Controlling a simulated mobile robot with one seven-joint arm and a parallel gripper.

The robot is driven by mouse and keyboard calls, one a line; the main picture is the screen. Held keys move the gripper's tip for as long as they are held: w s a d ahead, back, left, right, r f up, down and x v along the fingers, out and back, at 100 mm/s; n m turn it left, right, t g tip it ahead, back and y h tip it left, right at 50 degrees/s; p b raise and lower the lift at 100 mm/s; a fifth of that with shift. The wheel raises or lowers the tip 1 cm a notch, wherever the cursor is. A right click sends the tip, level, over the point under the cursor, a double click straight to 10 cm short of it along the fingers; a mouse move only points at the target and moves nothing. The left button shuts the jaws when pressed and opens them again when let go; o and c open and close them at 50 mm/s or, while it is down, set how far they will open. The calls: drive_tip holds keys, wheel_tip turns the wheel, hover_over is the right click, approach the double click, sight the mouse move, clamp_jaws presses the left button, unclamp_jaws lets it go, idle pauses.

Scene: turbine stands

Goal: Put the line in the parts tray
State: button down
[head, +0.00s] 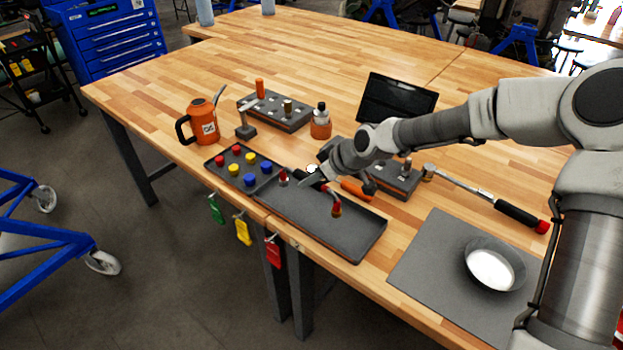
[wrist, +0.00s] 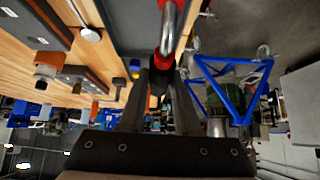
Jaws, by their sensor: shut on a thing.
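The line is a short silver tube (wrist: 168,35) with red end fittings. My gripper (head: 316,183) is above the far left part of that tray. In the wrist view my gripper (wrist: 159,88) is shut on the line near one red fitting, and the tube runs away from the fingers. The fingers hide part of the held end. I cannot tell whether the line touches the tray floor.
A smaller tray (head: 213,166) with red, yellow and blue caps adjoins on the left. A torque wrench (head: 485,197) and a bowl on a grey mat (head: 430,262) are right.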

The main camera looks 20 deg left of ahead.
sight(332, 193)
drive_tip(key=shift+f+b, duration=2.65)
drive_tip(key=shift+f, duration=0.9)
drive_tip(key=shift+f+b, duration=0.5)
drive_tip(key=shift+f, duration=0.2)
drive_tip(key=shift+c, duration=1.9)
unclamp_jaws()
drive_tip(key=shift+s+d+r+p, duration=0.1)
drive_tip(key=shift+d+r+p, duration=0.1)
drive_tip(key=shift+r+p, duration=0.25)
drive_tip(key=shift+p+v, duration=2.35)
drive_tip(key=shift+v, duration=0.7)
